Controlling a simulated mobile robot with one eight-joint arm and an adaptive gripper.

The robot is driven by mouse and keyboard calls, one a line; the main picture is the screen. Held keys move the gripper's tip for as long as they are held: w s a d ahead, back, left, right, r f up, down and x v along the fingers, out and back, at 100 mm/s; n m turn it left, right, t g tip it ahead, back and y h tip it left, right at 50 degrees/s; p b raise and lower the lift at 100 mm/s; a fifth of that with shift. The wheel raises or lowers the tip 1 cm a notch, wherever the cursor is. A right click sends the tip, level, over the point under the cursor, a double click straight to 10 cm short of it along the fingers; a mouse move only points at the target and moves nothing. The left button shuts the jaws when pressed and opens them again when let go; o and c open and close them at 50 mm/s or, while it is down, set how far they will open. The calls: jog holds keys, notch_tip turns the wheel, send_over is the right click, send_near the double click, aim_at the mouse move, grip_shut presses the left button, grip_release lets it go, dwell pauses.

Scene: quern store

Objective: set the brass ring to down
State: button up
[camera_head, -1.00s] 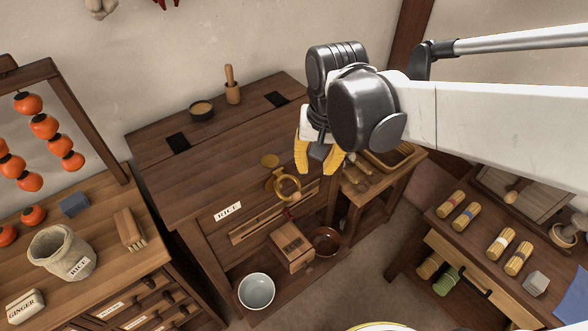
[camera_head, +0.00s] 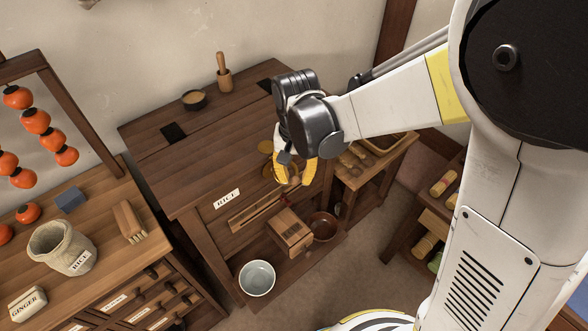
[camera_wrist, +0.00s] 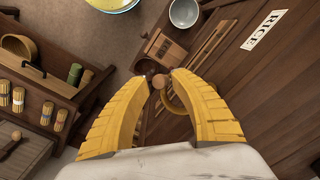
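The brass ring (camera_head: 268,173) is on the front of the dark wooden rice chest (camera_head: 190,190), beside a round brass plate (camera_head: 265,147). In the head view my gripper's yellow fingers cover most of the ring, so its tilt is hard to tell. My gripper (camera_head: 297,183) is at the ring, fingers pointing down. In the wrist view the fingertips (camera_wrist: 161,78) stand apart, with a small round brownish knob-like thing (camera_wrist: 160,82) showing between them. Part of the ring (camera_wrist: 172,101) curves behind the right finger. I cannot tell whether the fingers touch it.
Below the chest front are a wooden box (camera_head: 289,233), a brown bowl (camera_head: 323,226) and a pale bowl (camera_head: 257,278). Side tables flank the chest. My arm hides much of the right side.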

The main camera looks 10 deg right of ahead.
jog(key=shift+f, duration=0.3)
grip_shut()
